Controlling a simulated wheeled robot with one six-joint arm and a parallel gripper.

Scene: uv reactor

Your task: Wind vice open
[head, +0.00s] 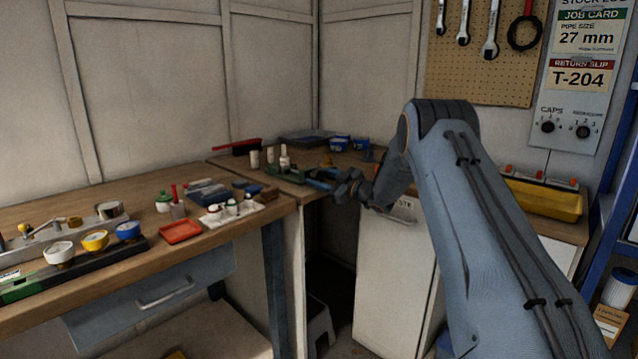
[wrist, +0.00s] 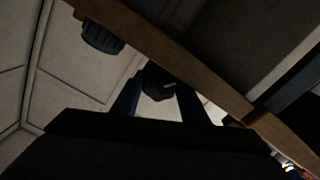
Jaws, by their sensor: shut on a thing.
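The vice (head: 321,178) is a small blue shape at the front edge of the far bench in the head view, partly hidden by my gripper. My gripper (head: 347,189) is at the vice's near side, just off the bench edge. In the wrist view my two dark fingers (wrist: 160,97) stand on either side of a dark rounded part (wrist: 159,80) with a small light mark. My gripper is shut on this part, which looks like the vice handle. The vice jaws and their gap cannot be made out.
White bottles (head: 284,160) and a red-handled brush (head: 237,147) are on the far bench. The near bench holds an orange tray (head: 180,232) and several gauges. A white cabinet (head: 392,265) stands below my arm. The wooden edge (wrist: 190,72) crosses the wrist view close to my fingers.

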